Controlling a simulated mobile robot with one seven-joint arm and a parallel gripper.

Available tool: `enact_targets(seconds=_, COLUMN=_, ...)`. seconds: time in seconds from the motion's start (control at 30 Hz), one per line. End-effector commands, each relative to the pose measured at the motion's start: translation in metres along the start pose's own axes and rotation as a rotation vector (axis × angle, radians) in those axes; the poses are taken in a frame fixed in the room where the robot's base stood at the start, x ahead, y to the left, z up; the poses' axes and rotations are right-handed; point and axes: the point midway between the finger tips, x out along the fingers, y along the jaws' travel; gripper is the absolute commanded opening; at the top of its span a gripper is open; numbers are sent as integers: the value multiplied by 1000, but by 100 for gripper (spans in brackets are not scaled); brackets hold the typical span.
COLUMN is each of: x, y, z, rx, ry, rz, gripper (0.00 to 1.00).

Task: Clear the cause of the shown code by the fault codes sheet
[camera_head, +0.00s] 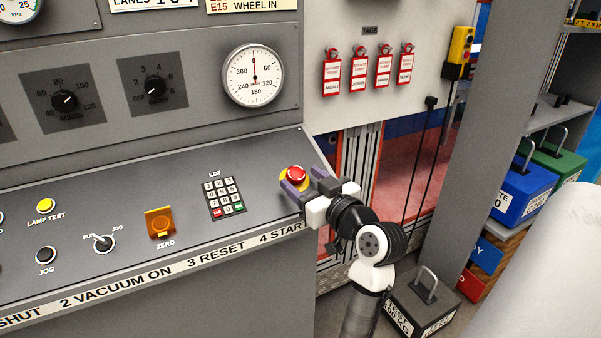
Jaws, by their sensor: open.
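A red mushroom button on a yellow base (296,174) sits at the right end of the sloped grey console. My gripper (295,187) is open, with its two purple-tipped fingers around or beside the button; whether they touch it cannot be told. A code plate above (249,6) reads "E15 WHEEL IN" and is cut off by the top edge. The fault codes sheet is not recognisable in this view.
The console carries a keypad (226,198), an orange ZERO cover (160,223), a RUN/JOG switch (104,243), a black JOG button (46,255) and a yellow LAMP TEST button (47,205). Red tags (357,75) hang behind. A test weight (425,300) stands on the floor.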

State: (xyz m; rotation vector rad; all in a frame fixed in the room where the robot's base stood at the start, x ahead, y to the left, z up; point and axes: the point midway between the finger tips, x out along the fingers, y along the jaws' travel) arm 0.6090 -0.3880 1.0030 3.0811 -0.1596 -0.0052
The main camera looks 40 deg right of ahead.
Motion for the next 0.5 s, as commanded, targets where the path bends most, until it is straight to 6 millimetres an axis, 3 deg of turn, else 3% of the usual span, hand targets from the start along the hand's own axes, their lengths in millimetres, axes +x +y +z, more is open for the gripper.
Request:
enact_targets(seconds=0.2, x=17, y=0, z=0, rx=0, ry=0, rz=0, gripper=59)
enact_targets(seconds=0.5, x=19, y=0, z=0, rx=-1, ry=0, rz=0, gripper=58)
